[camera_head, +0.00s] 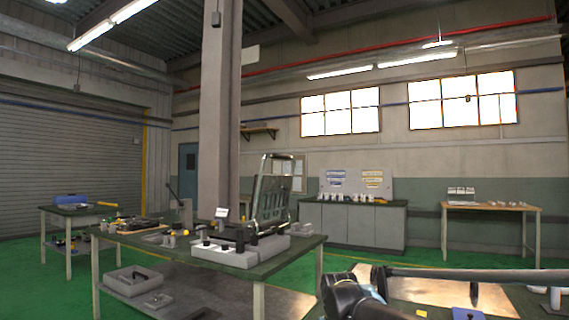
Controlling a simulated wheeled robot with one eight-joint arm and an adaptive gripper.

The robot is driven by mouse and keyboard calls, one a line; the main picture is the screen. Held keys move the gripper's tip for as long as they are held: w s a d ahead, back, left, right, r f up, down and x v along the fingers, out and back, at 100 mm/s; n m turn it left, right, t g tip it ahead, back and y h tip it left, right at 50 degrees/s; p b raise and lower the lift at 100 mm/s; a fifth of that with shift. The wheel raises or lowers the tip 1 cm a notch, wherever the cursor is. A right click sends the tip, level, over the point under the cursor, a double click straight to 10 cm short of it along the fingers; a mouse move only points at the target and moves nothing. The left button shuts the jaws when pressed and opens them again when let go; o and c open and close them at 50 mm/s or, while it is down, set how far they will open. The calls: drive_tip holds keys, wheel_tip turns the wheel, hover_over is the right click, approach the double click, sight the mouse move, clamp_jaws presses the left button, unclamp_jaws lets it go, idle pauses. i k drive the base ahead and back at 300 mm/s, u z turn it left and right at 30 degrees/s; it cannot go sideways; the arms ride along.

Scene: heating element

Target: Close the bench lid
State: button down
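The bench lid (272,190) is a grey frame with a see-through panel. It stands raised, nearly upright, at the back of a light grey unit (239,258) on the middle workbench (309,245). A dark bar and small dark fittings show along the unit's top. Dark rounded parts at the bottom, right of the middle, look like my own arm, well to the right of the lid and apart from it. I make out no gripper fingers.
Small parts and tools crowd the left of the middle workbench; boxes lie on its lower shelf. A grey column (221,120) rises behind it. A near table (430,290) fills the bottom right. Green floor (400,262) is open between the benches.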

sight(269, 201)
drive_tip(key=u, duration=0.05)
drive_tip(key=i, duration=0.85)
